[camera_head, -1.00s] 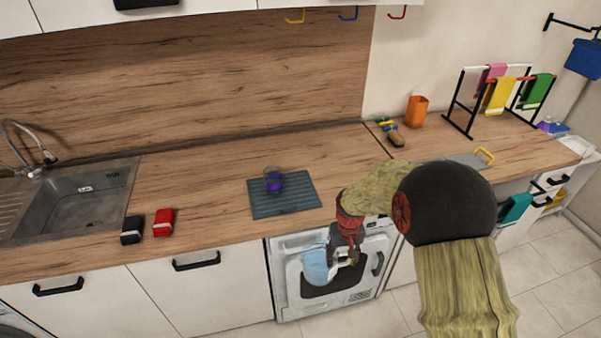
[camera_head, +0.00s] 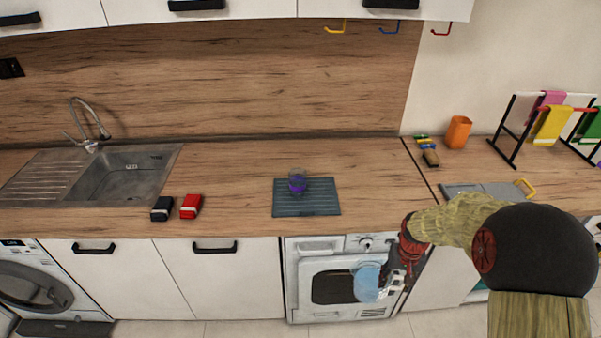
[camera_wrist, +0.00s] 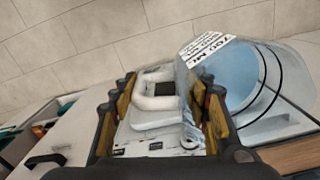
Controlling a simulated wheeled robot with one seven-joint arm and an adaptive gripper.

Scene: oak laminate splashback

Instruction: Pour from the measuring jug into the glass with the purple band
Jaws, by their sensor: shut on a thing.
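The measuring jug (camera_head: 366,284) is clear with a light blue tint and hangs in front of the white oven, below counter height. My gripper (camera_head: 393,281) is shut on the jug's handle. In the wrist view the pale handle (camera_wrist: 157,88) lies between the fingers of my gripper (camera_wrist: 160,105), and the jug body (camera_wrist: 225,75), with printed marks, extends to the right. The contents of the jug are hard to make out. The glass with the purple band (camera_head: 297,182) stands upright on a dark grey mat (camera_head: 320,207) on the counter, up and left of my gripper.
A black item (camera_head: 162,209) and a red item (camera_head: 190,206) lie left of the mat by the sink (camera_head: 120,175). An orange cup (camera_head: 458,132), a brush (camera_head: 430,157) and a towel rack (camera_head: 515,130) are at the right. The counter around the mat is clear.

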